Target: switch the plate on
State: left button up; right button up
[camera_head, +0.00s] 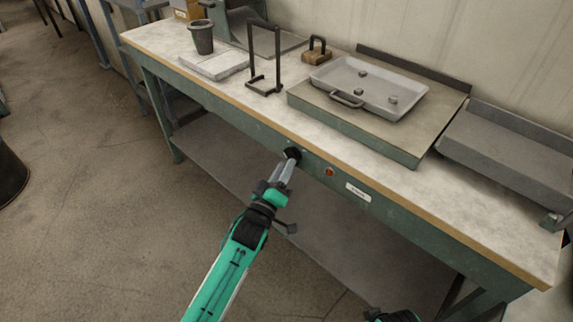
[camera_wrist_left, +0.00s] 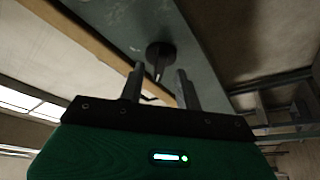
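The plate (camera_head: 425,128) is a flat slab with a green side on the bench, and a grey tray (camera_head: 375,75) stands on it. A round dark knob (camera_head: 292,153) sits on the bench's green front panel. A small orange-red lamp (camera_head: 329,172) is to its right; I cannot tell whether it is lit. My left gripper (camera_head: 284,172) is at the knob. In the left wrist view, the knob (camera_wrist_left: 160,52) shows between and just beyond the two parted fingers (camera_wrist_left: 159,84). I cannot tell whether they touch it. Only a bit of my right arm shows; its gripper is out of view.
The tray holds three small lumps. A dark crucible (camera_head: 202,37) stands on a pale block (camera_head: 214,63) at the left, beside a black stand (camera_head: 264,85). A wooden block with a handle (camera_head: 317,55) is behind. A white label (camera_head: 358,192) is right of the lamp.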

pick_arm(q)
jog(key=shift+x, duration=0.85)
jog(key=shift+c, duration=0.2)
grip_shut()
